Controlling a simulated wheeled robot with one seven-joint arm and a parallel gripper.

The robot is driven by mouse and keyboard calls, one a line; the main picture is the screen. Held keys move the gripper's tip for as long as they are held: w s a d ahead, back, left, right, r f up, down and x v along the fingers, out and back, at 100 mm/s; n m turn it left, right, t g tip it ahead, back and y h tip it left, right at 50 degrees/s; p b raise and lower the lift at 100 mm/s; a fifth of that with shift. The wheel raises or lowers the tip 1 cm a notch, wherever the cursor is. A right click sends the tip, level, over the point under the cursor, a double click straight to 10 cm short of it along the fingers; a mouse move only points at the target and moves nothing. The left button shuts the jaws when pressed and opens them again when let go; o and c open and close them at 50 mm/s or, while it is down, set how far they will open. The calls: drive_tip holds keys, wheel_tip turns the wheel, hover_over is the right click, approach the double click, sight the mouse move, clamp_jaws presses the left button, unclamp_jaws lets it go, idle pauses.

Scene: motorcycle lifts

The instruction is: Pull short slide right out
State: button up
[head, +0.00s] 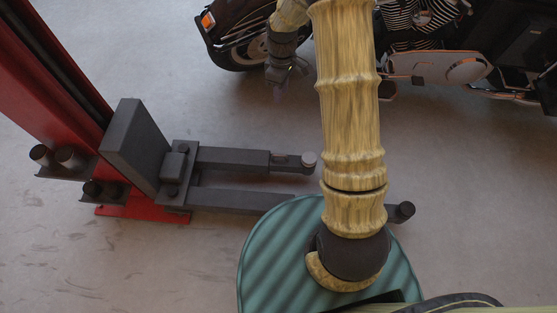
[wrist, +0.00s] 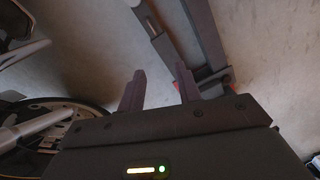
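The short slide (head: 285,160) is the narrower end piece of the upper, shorter dark lift arm (head: 232,160). It sticks out to the right and carries a round pad (head: 309,160) at its tip. In the wrist view the short slide (wrist: 148,20) runs down from the top edge, beyond my fingertips. My gripper (head: 279,88) is above and apart from it in the head view, beside the motorcycle's wheel. The wrist view shows my gripper (wrist: 160,80) open, with two separated fingers and nothing between them.
A longer lift arm (head: 240,200) runs below the short one, partly hidden by my arm. A red post (head: 50,80) stands at left. A motorcycle (head: 440,70) fills the top right, its wheel (head: 240,50) close to my gripper. Grey floor between is clear.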

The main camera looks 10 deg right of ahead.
drive_tip(key=w+f+n+b, duration=0.2)
drive_tip(key=f+b, duration=0.4)
drive_tip(key=f, duration=0.5)
drive_tip(key=w+f+n+g+b, duration=0.1)
drive_tip(key=w+f+b, duration=0.1)
drive_tip(key=f+b, duration=0.4)
wheel_tip(320, 180, down, 5)
drive_tip(key=shift+w+d+f+n, duration=0.1)
drive_tip(key=shift+w+d+n, duration=0.2)
drive_tip(key=shift+n, duration=0.1)
drive_tip(key=s+f+b, duration=0.1)
drive_tip(key=f+b, duration=0.2)
drive_tip(key=f, duration=0.2)
drive_tip(key=s+f+b, duration=0.1)
drive_tip(key=f+b, duration=0.2)
drive_tip(key=f, duration=0.3)
drive_tip(key=s+a+f+b, duration=0.1)
drive_tip(key=f+b, duration=0.2)
drive_tip(key=f, duration=0.3)
drive_tip(key=shift+s+b, duration=0.1)
drive_tip(key=shift+b, duration=0.2)
clamp_jaws()
